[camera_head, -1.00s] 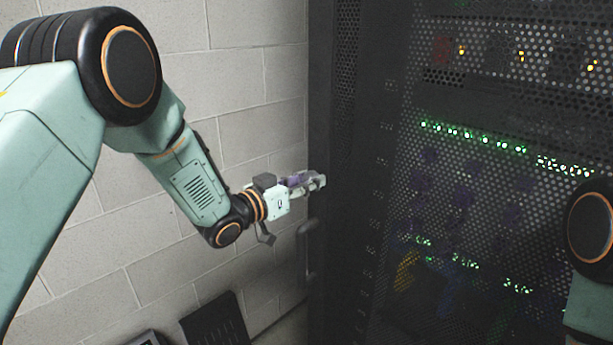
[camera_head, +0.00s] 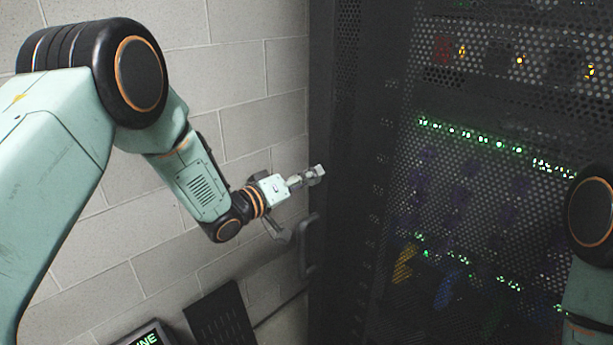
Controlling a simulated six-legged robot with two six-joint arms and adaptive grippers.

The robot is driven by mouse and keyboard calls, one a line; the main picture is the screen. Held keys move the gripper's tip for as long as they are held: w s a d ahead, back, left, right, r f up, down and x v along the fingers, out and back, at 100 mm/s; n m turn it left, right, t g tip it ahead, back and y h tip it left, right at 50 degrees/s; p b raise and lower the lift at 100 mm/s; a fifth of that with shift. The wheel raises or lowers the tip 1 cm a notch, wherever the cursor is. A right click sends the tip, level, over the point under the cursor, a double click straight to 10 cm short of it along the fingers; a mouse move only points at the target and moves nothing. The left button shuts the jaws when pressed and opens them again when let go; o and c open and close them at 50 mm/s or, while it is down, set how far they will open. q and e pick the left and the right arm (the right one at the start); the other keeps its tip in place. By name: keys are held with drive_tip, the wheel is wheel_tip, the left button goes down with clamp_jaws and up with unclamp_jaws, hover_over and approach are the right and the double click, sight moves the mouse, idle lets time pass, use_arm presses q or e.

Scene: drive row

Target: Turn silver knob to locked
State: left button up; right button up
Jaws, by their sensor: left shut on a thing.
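My left gripper (camera_head: 304,179) is at the left edge of the dark server rack, with its fingertips against the rack's frame. It is shut on the silver knob (camera_head: 317,172), a small light grey piece between and beyond the fingertips. The knob is small and mostly covered by the fingers, so its marking cannot be read. My right arm shows only in part at the right edge; its gripper is out of view.
The rack (camera_head: 480,190) has a perforated door with green and amber lights behind it. A dark vertical handle (camera_head: 308,247) sits just below my left gripper. A pale block wall (camera_head: 250,60) stands behind my left arm. A small screen (camera_head: 148,338) and a dark panel (camera_head: 220,318) are at the bottom.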

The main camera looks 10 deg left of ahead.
use_arm(q)
drive_tip(key=shift+f, duration=0.1)
idle(0.4)
drive_tip(key=o, duration=1.2)
drive_tip(key=shift+c, duration=0.2)
drive_tip(key=v, duration=1.2)
drive_tip(key=shift+w, duration=0.1)
